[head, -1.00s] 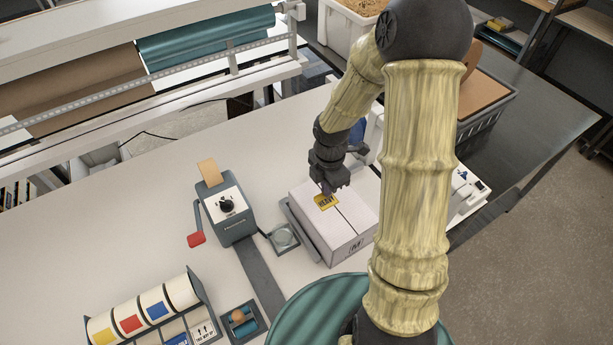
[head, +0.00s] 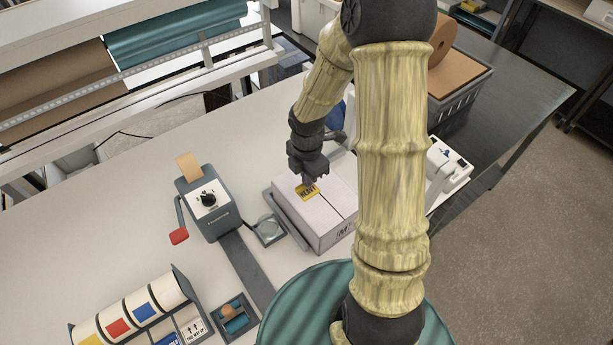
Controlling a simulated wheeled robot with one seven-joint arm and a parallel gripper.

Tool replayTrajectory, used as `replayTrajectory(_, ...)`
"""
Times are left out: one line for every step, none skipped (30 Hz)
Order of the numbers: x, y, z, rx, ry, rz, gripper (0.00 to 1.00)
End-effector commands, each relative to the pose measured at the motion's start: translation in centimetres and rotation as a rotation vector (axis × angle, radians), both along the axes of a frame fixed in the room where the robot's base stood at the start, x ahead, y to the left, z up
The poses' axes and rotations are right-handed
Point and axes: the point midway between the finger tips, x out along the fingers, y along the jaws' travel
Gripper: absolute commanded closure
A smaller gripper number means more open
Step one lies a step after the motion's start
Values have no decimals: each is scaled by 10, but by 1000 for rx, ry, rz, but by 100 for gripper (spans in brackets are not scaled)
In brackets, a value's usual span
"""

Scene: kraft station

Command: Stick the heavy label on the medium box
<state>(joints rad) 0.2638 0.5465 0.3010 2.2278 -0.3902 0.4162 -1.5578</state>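The medium box (head: 325,221) is a pale closed carton with an M mark on its near side and a dark seam across its top. It stands on the bench in a grey holder. The yellow heavy label (head: 309,194) shows at the top face of the box, left of the seam. My gripper (head: 307,182) points down right at the label's far edge, with its fingertips small and partly hidden. I cannot tell whether the fingers hold the label or are parted, or whether the label lies flat on the cardboard.
A grey label machine (head: 212,212) with a red-handled crank stands left of the box. A rack of label rolls (head: 132,318) is at the front left. A white device (head: 446,167) stands to the right. The bench (head: 120,215) is clear at the left.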

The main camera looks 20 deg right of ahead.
Motion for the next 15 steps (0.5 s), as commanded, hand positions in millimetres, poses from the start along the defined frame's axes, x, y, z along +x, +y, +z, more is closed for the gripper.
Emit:
replayTrajectory(0,0,-9,0,0,-1,100)
replayTrajectory(0,0,-11,0,0,0,100)
replayTrajectory(0,0,-14,0,0,0,100)
replayTrajectory(0,0,-17,-1,0,0,100)
replayTrajectory(0,0,-19,-1,0,0,100)
replayTrajectory(0,0,-22,-1,0,1,100)
replayTrajectory(0,0,-24,-1,0,1,100)
replayTrajectory(0,0,-26,-1,0,2,100)
replayTrajectory(0,1,-29,-1,0,2,100)
replayTrajectory(0,1,-32,-1,0,2,100)
replayTrajectory(0,1,-34,-1,0,3,100)
replayTrajectory(0,1,-37,-1,0,3,100)
replayTrajectory(0,1,-38,-1,0,3,100)
replayTrajectory(0,1,-40,-1,0,4,100)
replayTrajectory(0,1,-42,-1,0,4,100)
